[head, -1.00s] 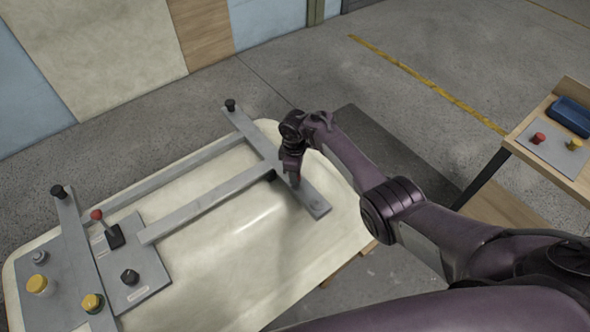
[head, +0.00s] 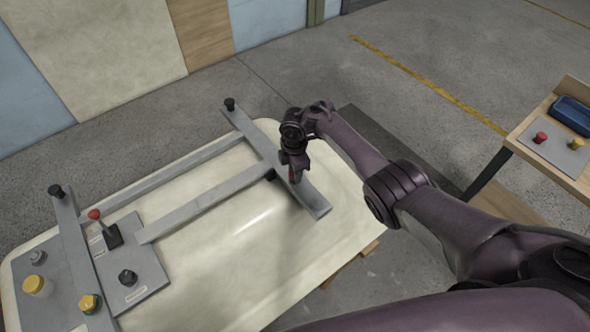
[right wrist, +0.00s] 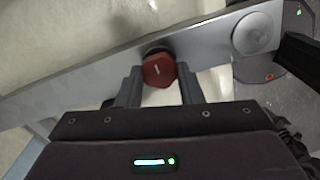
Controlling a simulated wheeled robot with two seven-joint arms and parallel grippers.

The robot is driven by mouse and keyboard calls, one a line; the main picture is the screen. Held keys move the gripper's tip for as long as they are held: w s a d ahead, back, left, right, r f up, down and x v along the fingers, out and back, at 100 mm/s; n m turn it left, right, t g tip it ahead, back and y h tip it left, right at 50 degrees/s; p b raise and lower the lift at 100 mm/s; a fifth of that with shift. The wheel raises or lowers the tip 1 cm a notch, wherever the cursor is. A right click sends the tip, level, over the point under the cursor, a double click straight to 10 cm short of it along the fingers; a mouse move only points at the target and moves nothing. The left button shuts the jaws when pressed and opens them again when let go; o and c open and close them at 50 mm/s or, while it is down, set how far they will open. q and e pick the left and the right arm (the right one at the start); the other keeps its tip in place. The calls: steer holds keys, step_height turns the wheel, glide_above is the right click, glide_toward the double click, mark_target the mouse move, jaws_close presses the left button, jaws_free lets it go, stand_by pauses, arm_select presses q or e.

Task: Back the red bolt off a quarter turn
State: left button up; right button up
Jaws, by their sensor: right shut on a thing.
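The red bolt (right wrist: 158,68) has a hexagonal head with a short pale mark, and sits at the edge of a grey metal bar (right wrist: 100,75) in the right wrist view. My right gripper (right wrist: 159,84) has one finger on each side of the head and is shut on it. In the head view, my right gripper (head: 295,181) points down at the grey crossbar, and only a sliver of red (head: 292,175) shows beside its fingers. The bolt's shaft is hidden. My left gripper is not in view.
The grey frame lies over a cream tub shell (head: 250,280). Black knobs (head: 230,104) stand on the bar ends. A plate at left carries a red-topped lever (head: 95,214) and yellow knobs (head: 37,286). A side table at right holds a blue bin (head: 573,114).

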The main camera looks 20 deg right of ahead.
stand_by(0.3)
steer(key=o, duration=1)
steer(key=shift+c, duration=0.2)
step_height(320, 180, up, 8)
steer(key=shift+f+p, duration=0.1)
steer(key=shift+p, duration=0.75)
steer(key=shift+f, duration=0.1)
